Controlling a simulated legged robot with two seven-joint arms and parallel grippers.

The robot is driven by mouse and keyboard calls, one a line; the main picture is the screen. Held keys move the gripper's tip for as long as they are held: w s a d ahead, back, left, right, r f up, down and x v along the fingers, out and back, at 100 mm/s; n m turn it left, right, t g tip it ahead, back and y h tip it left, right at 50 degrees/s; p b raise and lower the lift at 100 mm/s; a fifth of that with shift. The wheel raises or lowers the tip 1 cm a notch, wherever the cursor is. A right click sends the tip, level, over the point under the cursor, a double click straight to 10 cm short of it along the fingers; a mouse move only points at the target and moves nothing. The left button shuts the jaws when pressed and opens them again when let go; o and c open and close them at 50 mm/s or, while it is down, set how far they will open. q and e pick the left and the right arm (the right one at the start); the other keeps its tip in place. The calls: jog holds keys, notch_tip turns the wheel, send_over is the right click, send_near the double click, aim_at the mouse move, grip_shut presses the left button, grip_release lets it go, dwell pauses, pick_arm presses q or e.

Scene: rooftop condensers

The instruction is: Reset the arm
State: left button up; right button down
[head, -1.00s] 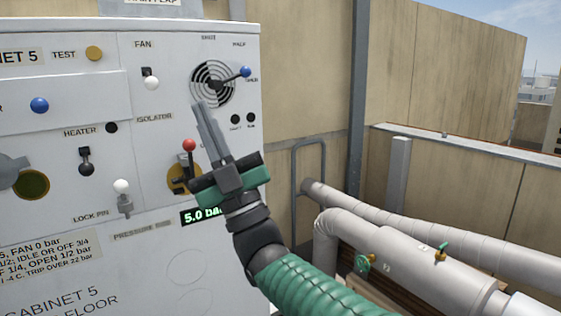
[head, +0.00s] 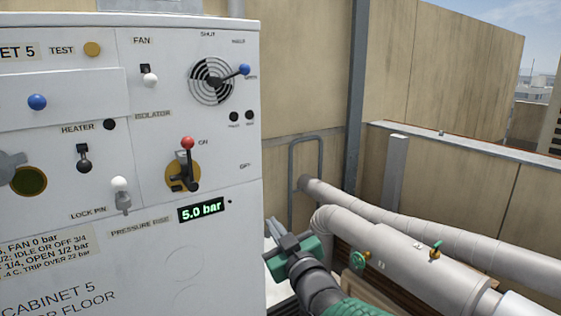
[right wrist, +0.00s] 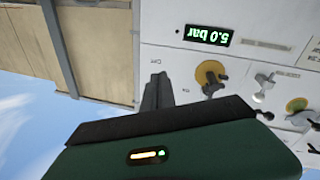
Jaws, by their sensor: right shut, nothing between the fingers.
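My right gripper (head: 273,228) is low beside the cabinet's right edge in the head view, its green body below and right of the pressure display. Its fingers (right wrist: 158,90) are together and empty in the right wrist view, and touch no control that I can see. The white control cabinet (head: 85,230) fills the left of the head view. Its isolator lever (head: 187,165) with a red knob points up at ON. The display (head: 201,209) reads 5.0 bar. My left gripper is not in view.
The louvred dial (head: 212,82) has a blue-knobbed lever pointing right. The fan switch (head: 149,76), heater switch (head: 84,159) and lock pin (head: 121,190) are on the same panel. Large grey pipes (head: 420,262) run at the right, behind my arm, before a tan wall (head: 430,70).

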jog(key=s+d+f+m+g+h, duration=0.1)
jog(key=s+d+f+g+h, duration=0.1)
jog(key=d+f, duration=0.35)
jog(key=s+d+f+m+g+h, duration=0.1)
jog(key=d+f+m+g+h, duration=0.1)
jog(key=f, duration=0.6)
jog(key=s+d+f+m+g+h, duration=0.1)
jog(key=s+d+f+g, duration=0.2)
jog(key=s+f, duration=0.3)
jog(key=s+d+f+m+g+h+p, duration=0.1)
jog(key=s+d+f+m+g, duration=0.1)
jog(key=s+d+f+g, duration=0.2)
jog(key=s+d+f+m+g+h, duration=0.1)
jog(key=s+d+f, duration=0.5)
jog(key=s, duration=0.9)
notch_tip(320, 180, down, 3)
jog(key=m+g, duration=0.1)
jog(key=g, duration=0.1)
jog(key=shift+s+f+g, duration=0.2)
jog(key=shift+s+g, duration=0.1)
jog(key=shift+s, duration=0.05)
jog(key=shift+d, duration=0.1)
